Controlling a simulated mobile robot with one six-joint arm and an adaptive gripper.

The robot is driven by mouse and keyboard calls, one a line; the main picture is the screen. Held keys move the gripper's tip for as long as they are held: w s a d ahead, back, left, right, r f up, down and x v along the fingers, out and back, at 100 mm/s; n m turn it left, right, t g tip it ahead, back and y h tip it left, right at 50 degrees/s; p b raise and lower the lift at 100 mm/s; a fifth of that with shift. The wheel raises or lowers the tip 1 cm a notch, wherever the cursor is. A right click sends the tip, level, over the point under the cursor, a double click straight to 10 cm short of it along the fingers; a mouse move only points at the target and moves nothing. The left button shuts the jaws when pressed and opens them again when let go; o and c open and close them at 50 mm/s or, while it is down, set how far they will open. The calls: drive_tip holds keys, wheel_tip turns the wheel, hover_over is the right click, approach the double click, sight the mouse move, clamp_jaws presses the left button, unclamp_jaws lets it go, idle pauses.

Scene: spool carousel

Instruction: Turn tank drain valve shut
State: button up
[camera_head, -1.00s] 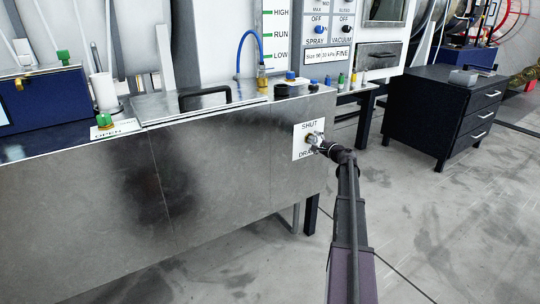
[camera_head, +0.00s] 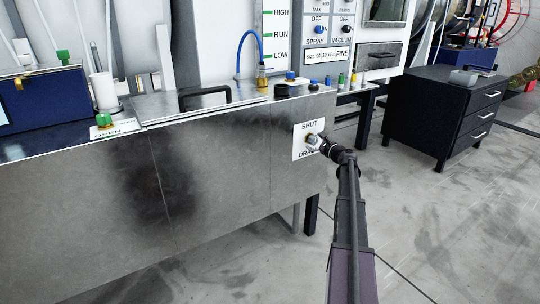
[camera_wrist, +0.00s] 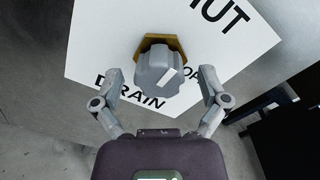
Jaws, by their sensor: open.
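The drain valve is a grey lobed knob (camera_wrist: 158,75) on a brass hex base (camera_wrist: 150,42), with a white mark on the knob's face. It sits on a white label plate (camera_wrist: 95,38) reading SHUT and DRAIN, on the right part of the tank's metal front (camera_head: 225,165). My gripper (camera_wrist: 162,88) is open, with one finger on each side of the knob; a gap shows on both sides. In the head view my gripper (camera_head: 316,143) is at the label plate (camera_head: 298,150) and mostly hides the knob.
A lid with a black handle (camera_head: 205,96) and several fittings are on the tank top. A dark drawer cabinet (camera_head: 440,112) stands to the right. The floor (camera_head: 450,230) between is clear.

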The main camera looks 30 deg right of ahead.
drive_tip(key=m, duration=0.5)
drive_tip(key=s+d, duration=0.1)
drive_tip(key=s, duration=1.3)
drive_tip(key=w+a+r+n+g+y+p, duration=0.1)
drive_tip(key=a+n+p, duration=0.6)
drive_tip(key=a, duration=0.7)
drive_tip(key=w+a+r+n+g+y+p, duration=0.1)
drive_tip(key=a+r+n+g+y+p, duration=0.2)
drive_tip(key=a, duration=1.1)
wheel_tip(320, 180, up, 3)
drive_tip(key=n+g+p, duration=0.4)
drive_tip(key=p, duration=0.2)
drive_tip(key=shift+w+a+f+y, duration=0.2)
drive_tip(key=shift+w+a+y, duration=0.1)
drive_tip(key=shift+w+y, duration=0.1)
